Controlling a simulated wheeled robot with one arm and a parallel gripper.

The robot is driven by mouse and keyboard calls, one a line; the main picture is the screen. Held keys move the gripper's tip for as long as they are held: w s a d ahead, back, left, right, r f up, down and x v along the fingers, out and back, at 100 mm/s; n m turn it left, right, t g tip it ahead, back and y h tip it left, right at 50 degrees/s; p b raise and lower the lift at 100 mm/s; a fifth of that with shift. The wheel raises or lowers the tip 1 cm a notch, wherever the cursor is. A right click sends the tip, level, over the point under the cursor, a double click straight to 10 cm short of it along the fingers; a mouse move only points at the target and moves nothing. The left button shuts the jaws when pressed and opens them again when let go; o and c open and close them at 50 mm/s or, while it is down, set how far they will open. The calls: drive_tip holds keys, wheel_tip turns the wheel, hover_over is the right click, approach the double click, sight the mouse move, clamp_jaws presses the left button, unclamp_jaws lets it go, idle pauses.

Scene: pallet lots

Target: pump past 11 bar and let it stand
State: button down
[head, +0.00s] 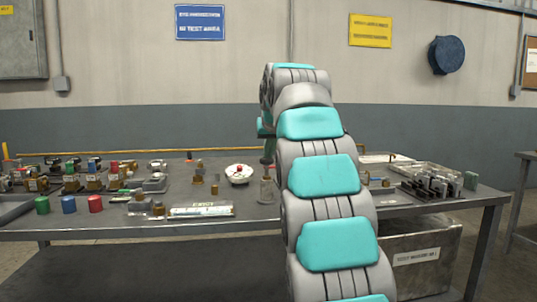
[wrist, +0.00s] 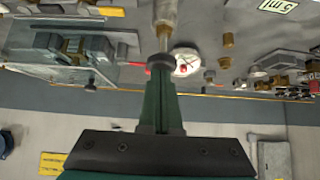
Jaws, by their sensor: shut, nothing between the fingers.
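My gripper (wrist: 160,82) has green fingers, shut and empty. In the head view it (head: 269,150) points down over the bench, partly hidden by my arm. Just below its fingertips stands a small pale upright cylinder with a rod (head: 267,190), which looks like the pump. In the wrist view a metal rod (wrist: 163,38) lines up with the fingertips; I cannot tell whether they touch it. A round white gauge (head: 240,173) with a red mark stands left of the pump. It also shows in the wrist view (wrist: 187,62). Its reading is too small to make out.
The grey bench (head: 200,228) holds several brass and coloured fittings on the left. Green, blue and red caps (head: 68,205) stand near its front edge. A labelled flat tray (head: 201,210) lies in front. A rack of dark fittings (head: 432,184) stands at the right.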

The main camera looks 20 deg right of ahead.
drive_tip(key=v, duration=1)
drive_tip(key=shift+r, duration=0.5)
